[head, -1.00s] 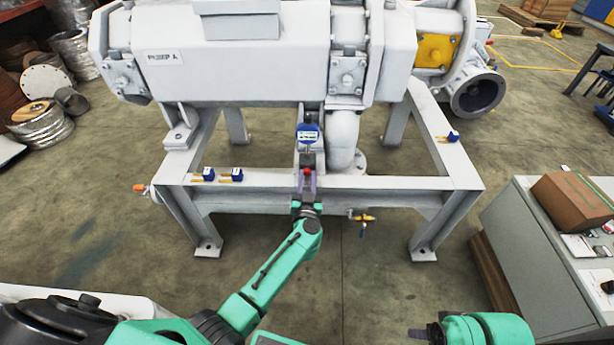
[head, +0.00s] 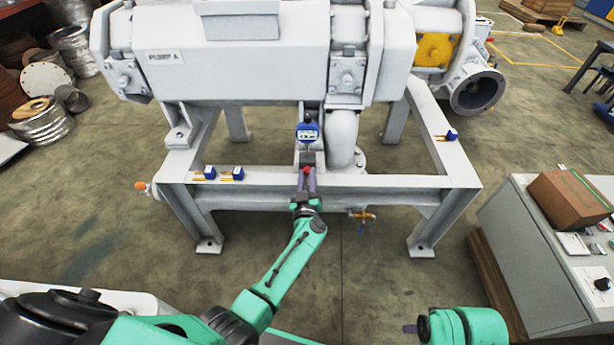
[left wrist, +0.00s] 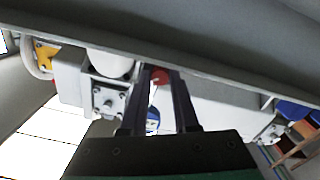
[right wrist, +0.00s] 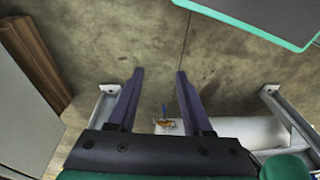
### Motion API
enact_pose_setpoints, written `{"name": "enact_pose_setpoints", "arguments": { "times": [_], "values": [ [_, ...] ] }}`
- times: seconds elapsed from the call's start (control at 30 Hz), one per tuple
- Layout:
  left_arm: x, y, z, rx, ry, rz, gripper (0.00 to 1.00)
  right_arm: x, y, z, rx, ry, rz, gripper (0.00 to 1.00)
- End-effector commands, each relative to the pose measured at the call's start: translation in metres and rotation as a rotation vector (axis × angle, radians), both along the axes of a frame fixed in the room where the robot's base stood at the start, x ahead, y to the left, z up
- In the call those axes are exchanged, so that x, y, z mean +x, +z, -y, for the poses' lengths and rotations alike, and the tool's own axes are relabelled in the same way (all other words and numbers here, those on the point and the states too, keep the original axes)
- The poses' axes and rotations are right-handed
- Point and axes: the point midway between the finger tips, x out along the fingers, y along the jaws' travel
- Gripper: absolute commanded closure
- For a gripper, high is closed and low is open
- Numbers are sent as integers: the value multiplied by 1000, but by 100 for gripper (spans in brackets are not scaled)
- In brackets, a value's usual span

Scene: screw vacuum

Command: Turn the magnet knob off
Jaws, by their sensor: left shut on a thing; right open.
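The red magnet knob (head: 307,170) sits on the dark magnetic base at the front rail of the pump's frame. A blue dial gauge (head: 308,133) stands just above it. My left gripper (head: 306,180) is at the knob. In the left wrist view the red knob (left wrist: 160,76) is between the fingertips, and the gripper is shut on it. The gauge is partly hidden behind the fingers there. Which way the knob is turned is too small to tell. My right gripper (right wrist: 160,75) is open and empty, low at the right front, well away from the knob.
The frame rail (head: 390,181) runs left and right of the knob. Two small blue-and-yellow items (head: 220,174) lie on its left part, another (head: 450,135) on the right beam. A brass valve (head: 362,215) hangs below. A grey cabinet (head: 530,250) stands at right; floor before it is open.

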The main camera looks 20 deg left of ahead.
Motion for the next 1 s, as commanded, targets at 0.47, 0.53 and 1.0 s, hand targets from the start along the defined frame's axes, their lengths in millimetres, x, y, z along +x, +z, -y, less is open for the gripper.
{"name": "enact_pose_setpoints", "arguments": {
  "times": [0.47, 0.53, 1.0],
  "values": [
    [0, 0, 1, 1, -1, -1, 41, 0, 0, 0, 0, 0, -1, 50],
    [0, 0, 0, 1, -1, -1, 41, 0, 0, 0, 0, 0, -1, 50],
    [-52, 2, 14, 1, -2, -5, 41, 1, -41, 5, -19, -12, -16, 50]
  ]
}}
